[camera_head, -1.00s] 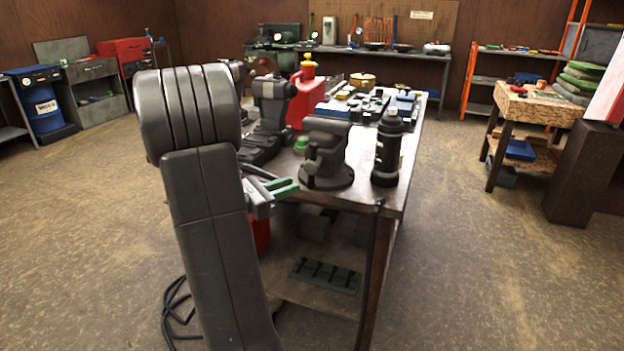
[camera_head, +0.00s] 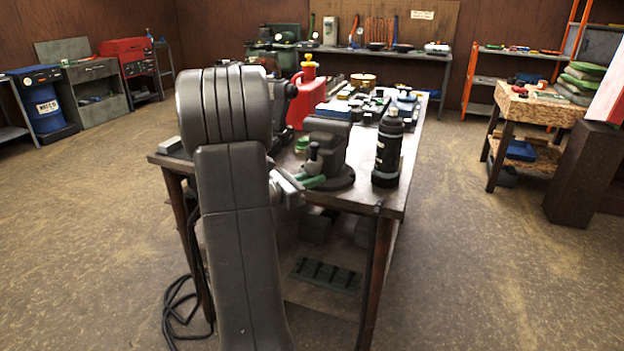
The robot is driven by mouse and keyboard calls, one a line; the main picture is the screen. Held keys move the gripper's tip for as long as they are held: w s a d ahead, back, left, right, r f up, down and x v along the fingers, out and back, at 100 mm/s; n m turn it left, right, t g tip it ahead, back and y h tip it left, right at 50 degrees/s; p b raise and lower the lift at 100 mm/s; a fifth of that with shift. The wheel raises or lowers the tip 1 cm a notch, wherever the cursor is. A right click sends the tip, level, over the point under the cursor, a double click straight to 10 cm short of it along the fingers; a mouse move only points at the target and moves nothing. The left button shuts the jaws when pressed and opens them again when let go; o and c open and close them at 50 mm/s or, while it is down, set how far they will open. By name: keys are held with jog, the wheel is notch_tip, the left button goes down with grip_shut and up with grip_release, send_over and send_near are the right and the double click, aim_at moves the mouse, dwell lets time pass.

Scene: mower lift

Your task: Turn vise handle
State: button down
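The dark grey vise (camera_head: 335,142) stands on the near end of the workbench (camera_head: 392,205). A small dark knobbed part, which looks like the vise handle (camera_head: 314,160), shows at its near left side. My gripper (camera_head: 314,181) has green fingers and is right at this part, low beside the vise. The fingers overlap the handle in view, and I cannot tell whether they touch it or are closed on it. My grey arm (camera_head: 235,190) rises at the left and hides part of the bench.
A black bottle (camera_head: 388,148) stands close to the right of the vise. A red canister (camera_head: 308,95) and several tools are behind it.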

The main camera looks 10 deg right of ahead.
jog(key=shift+a+m, duration=0.1)
jog(key=shift+m, duration=0.2)
jog(key=shift+w+a+r+m+t+y+b, duration=0.35)
jog(key=shift+r+m+y+b, duration=0.25)
jog(key=shift+m+y+b, duration=0.85)
jog(key=shift+w+a+r+m+t+y+b, duration=0.2)
jog(key=shift+a+r+m+t+y+b, duration=0.55)
jog(key=shift+m+y, duration=1.3)
jog(key=shift+w+a+r+m+t+y+b, duration=0.1)
jog(key=shift+w+r+m+y+b, duration=0.3)
jog(key=shift+m+y+b, duration=1.1)
jog(key=shift+s+m, duration=0.1)
jog(key=shift+m, duration=0.2)
jog(key=c, duration=1.7)
grip_release()
jog(key=shift+c, duration=0.2)
jog(key=shift+s+r, duration=0.1)
jog(key=shift+r, duration=0.05)
jog(key=p+v, duration=0.2)
jog(key=v, duration=1.1)
jog(key=shift+s+r, duration=0.15)
jog(key=shift+s, duration=0.15)
